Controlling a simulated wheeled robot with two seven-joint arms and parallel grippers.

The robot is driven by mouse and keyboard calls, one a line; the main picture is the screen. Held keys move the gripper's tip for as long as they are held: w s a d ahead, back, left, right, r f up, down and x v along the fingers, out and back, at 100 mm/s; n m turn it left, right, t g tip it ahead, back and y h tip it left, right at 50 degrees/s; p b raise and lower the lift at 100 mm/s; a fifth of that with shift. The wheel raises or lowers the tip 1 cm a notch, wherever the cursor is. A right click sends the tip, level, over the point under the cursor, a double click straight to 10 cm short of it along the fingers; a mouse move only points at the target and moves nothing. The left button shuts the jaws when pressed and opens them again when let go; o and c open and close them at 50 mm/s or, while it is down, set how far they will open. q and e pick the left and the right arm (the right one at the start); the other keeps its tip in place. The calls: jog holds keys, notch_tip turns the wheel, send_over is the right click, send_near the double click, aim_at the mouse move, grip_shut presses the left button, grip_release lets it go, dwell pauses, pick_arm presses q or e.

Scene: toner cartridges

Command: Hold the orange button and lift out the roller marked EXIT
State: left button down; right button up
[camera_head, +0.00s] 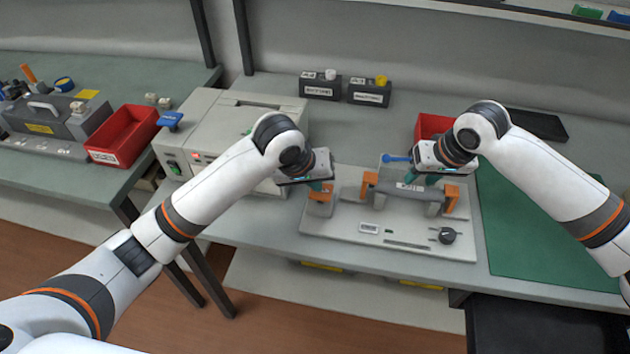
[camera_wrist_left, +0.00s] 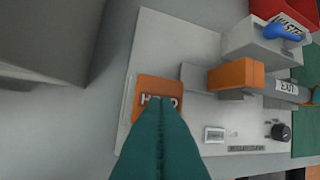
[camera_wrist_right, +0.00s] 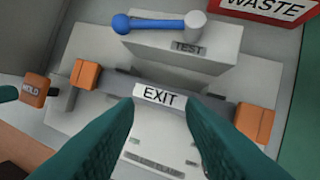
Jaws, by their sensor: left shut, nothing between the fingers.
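The orange button marked HOLD (camera_wrist_left: 150,92) is on a grey block at the left of a pale base plate (camera_head: 390,238). My left gripper (camera_wrist_left: 163,100) is shut and empty, its tips at the button's face, seemingly touching it. The dark roller marked EXIT (camera_wrist_right: 160,96) lies across the plate between two orange end blocks (camera_wrist_right: 85,74) (camera_wrist_right: 254,121). It also shows in the head view (camera_head: 400,190). My right gripper (camera_wrist_right: 160,103) is open above the roller, its fingertips apart near the two ends of the EXIT label. I cannot tell whether they reach around the roller.
Behind the roller stands a grey TEST block (camera_wrist_right: 190,55) with a blue lever (camera_wrist_right: 150,24). A red WASTE bin (camera_wrist_right: 268,8) is behind it. A beige machine (camera_head: 225,130) stands left of the plate. A green mat (camera_head: 535,240) at right is largely clear.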

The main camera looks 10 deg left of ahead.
aim_at(316, 195)
pick_arm(q)
jog(key=shift+f, duration=0.2)
jog(key=shift+s+f, duration=0.1)
jog(key=shift+f, duration=1.25)
